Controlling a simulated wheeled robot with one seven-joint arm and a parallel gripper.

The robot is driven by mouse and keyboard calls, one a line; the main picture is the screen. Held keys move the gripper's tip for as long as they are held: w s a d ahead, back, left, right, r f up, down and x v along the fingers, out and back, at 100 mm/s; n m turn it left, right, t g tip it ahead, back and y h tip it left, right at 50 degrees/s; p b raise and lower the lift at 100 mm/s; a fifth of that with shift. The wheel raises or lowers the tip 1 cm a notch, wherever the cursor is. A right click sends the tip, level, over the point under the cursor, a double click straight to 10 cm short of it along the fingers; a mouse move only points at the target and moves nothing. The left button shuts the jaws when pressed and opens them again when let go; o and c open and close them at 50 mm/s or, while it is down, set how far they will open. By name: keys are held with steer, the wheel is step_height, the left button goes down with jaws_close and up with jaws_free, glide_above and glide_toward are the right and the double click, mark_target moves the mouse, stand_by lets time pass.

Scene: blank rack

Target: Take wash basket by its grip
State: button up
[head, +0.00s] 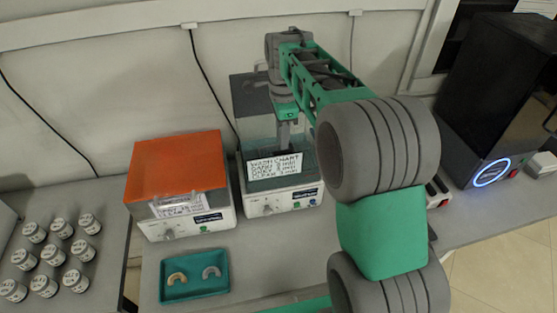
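My gripper (286,132) points down over the right-hand wash unit (283,203), in front of its raised see-through lid (252,108). Its fingertips are low, at the unit's opening, and partly hidden behind the white label card (275,165). I cannot tell whether the fingers are open or shut. The wash basket and its grip cannot be made out; the inside of the unit is hidden by the card, the front wall and my arm.
A second unit (183,228) with an orange cover (178,163) stands close on the left. A teal tray (194,291) holds two arch-shaped pieces. Several small jars (54,256) stand at far left. A black machine (490,110) with a blue light ring is at right.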

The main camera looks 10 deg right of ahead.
step_height(320, 180, down, 4)
steer(key=shift+p, duration=0.45)
steer(key=shift+d, duration=0.1)
steer(key=shift+c, duration=0.4)
jaws_close()
stand_by(0.5)
